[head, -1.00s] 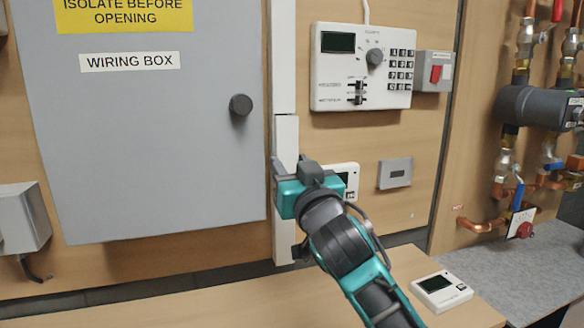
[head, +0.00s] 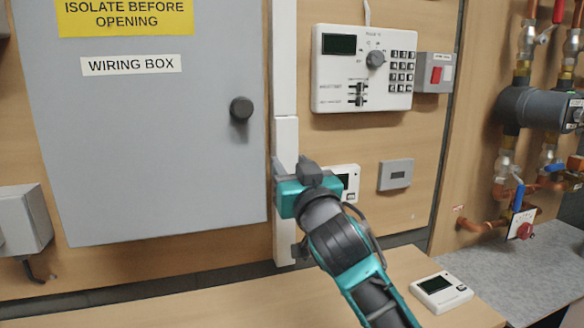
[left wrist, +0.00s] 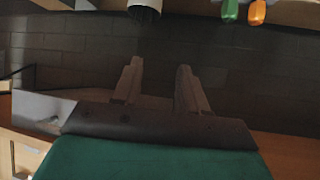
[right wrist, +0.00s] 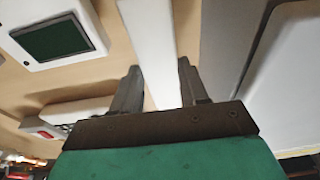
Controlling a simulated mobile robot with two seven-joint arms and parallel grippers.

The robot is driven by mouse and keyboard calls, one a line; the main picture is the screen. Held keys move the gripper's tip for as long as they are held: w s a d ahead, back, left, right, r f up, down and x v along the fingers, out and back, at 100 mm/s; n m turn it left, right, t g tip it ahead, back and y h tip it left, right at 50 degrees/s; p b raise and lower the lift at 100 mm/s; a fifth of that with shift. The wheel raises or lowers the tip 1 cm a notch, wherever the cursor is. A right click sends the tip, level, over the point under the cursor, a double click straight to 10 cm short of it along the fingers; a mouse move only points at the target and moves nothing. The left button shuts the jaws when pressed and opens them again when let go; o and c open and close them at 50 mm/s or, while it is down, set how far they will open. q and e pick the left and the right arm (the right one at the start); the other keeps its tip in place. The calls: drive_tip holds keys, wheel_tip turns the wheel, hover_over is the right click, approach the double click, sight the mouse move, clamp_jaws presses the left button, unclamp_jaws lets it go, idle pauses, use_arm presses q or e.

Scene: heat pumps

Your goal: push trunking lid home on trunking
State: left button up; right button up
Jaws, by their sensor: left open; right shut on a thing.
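The white trunking (head: 284,60) runs vertically on the wooden wall, just right of the wiring box. The white trunking lid (head: 286,140) covers its lower length; its top end sits level with the lower part of the box door. My right gripper (head: 279,168) is at the lid, with its fingers on either side of it. In the right wrist view the white strip (right wrist: 150,45) passes between the fingertips (right wrist: 158,85). I cannot tell whether the lid is fully seated. My left gripper (left wrist: 155,85) is open and empty in the left wrist view, away from the trunking.
The grey wiring box (head: 150,150) with a black knob (head: 241,107) stands close left of the trunking. A white controller (head: 362,68) and a small display unit (head: 345,182) are close right. A wooden bench (head: 200,305) lies below, with another unit (head: 441,291) on it.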

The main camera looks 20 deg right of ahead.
drive_tip(key=shift+w, duration=0.25)
idle(0.6)
drive_tip(key=o, duration=0.7)
drive_tip(key=shift+r, duration=0.1)
drive_tip(key=shift+c, duration=0.2)
drive_tip(key=shift+o, duration=0.8)
drive_tip(key=shift+w, duration=0.1)
